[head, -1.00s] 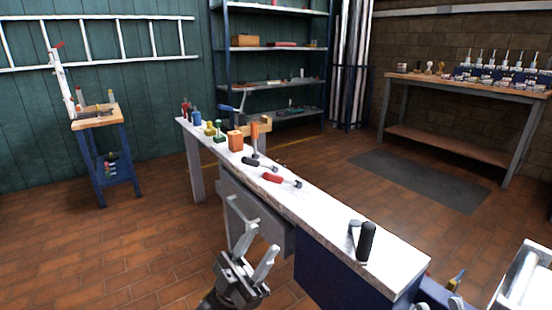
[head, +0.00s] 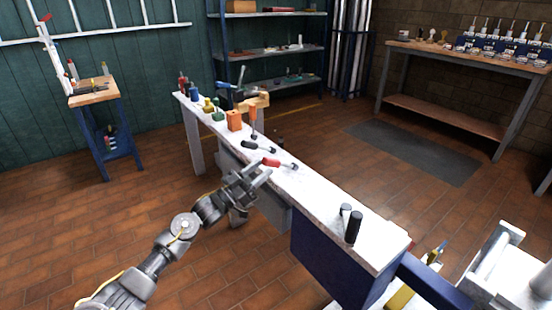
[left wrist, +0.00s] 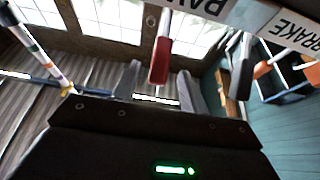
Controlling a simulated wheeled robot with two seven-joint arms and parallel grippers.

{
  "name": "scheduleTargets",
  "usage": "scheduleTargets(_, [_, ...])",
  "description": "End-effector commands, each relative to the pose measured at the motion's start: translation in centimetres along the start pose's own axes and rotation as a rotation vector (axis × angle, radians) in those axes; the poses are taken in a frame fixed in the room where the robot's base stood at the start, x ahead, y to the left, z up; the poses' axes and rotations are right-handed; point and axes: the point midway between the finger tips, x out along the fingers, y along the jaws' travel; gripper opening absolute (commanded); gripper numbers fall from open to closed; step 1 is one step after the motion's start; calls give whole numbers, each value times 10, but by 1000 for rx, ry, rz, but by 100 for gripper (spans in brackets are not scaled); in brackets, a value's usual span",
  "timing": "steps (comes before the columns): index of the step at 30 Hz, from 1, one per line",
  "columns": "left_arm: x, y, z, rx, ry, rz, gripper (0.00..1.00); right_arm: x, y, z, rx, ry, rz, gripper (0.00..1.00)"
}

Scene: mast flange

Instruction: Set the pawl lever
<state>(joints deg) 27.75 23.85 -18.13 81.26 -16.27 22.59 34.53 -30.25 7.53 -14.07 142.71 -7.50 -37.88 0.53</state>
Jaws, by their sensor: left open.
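In the left wrist view the red handle (left wrist: 161,60) points between the two spread fingers (left wrist: 158,78). The left gripper is open. I cannot tell whether the handle is fully between the fingers or still short of them. A partly cut-off label starting "PA" (left wrist: 205,6) is near the red lever. A black-handled lever (left wrist: 240,65) is to its right, near a "BRAKE" label (left wrist: 293,32). My right gripper is not in view.
The black lever (head: 258,147) lies close behind the red one on the bench (head: 318,206). A black upright grip (head: 354,226) stands near the front end.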

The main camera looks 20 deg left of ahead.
Motion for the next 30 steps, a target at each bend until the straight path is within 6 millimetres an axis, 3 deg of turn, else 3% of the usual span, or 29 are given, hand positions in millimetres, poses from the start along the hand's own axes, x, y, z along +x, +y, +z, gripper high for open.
scheduleTargets(3, [24,0,0,0,2,0,44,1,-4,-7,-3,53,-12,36])
scheduleTargets(9, [52,0,0,1,2,0,44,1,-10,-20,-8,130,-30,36])
scheduleTargets(15, [64,0,0,2,0,0,44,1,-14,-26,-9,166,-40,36])
scheduleTargets(23, [66,0,0,1,0,0,44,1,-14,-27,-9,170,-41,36])
scheduleTargets(30, [65,0,0,1,0,0,14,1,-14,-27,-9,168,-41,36])
